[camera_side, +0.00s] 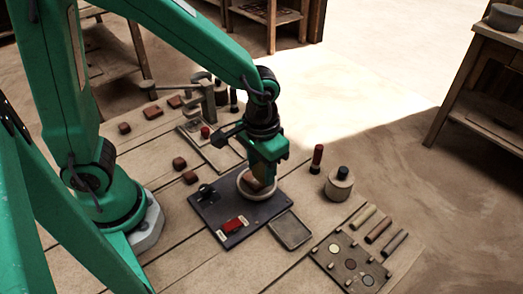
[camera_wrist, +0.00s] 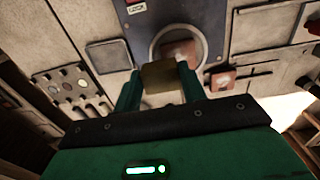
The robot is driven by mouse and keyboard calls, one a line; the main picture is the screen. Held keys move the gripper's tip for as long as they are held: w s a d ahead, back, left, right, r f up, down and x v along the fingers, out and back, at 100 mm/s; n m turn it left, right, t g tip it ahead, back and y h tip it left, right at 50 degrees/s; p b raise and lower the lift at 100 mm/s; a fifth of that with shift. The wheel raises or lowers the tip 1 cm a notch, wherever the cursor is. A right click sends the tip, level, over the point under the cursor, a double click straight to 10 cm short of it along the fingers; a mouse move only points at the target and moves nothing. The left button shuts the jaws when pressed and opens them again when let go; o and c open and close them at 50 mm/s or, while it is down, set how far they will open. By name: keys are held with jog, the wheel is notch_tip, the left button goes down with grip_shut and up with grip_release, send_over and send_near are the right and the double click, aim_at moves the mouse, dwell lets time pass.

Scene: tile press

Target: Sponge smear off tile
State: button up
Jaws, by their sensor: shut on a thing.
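My gripper (camera_side: 257,172) is over a round pale ring (camera_side: 246,194) on a dark board. In the wrist view, my gripper (camera_wrist: 159,84) has its two green fingers shut on a yellow-brown block, which looks like the sponge (camera_wrist: 160,76). A reddish-brown tile (camera_wrist: 180,49) lies inside the ring (camera_wrist: 155,43), just beyond the sponge and partly hidden by it. I cannot make out a smear on the tile, nor whether the sponge touches it. In the side view my fingers hide much of the sponge and tile.
The dark board (camera_side: 213,212) carries a red part (camera_side: 234,225) and a black knob. A shallow grey tray (camera_side: 291,231) lies beside it. A pot with a black top (camera_side: 339,183) and an upright red-and-black cylinder (camera_side: 317,158) stand to the right. Several brown blocks lie behind.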

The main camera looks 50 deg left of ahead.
notch_tip(320, 180, down, 3)
jog(key=shift+r, duration=0.1)
jog(key=shift+a, duration=2.9)
jog(key=shift+d, duration=2.9)
jog(key=shift+r, duration=3.9)
jog(key=shift+d+f, duration=0.1)
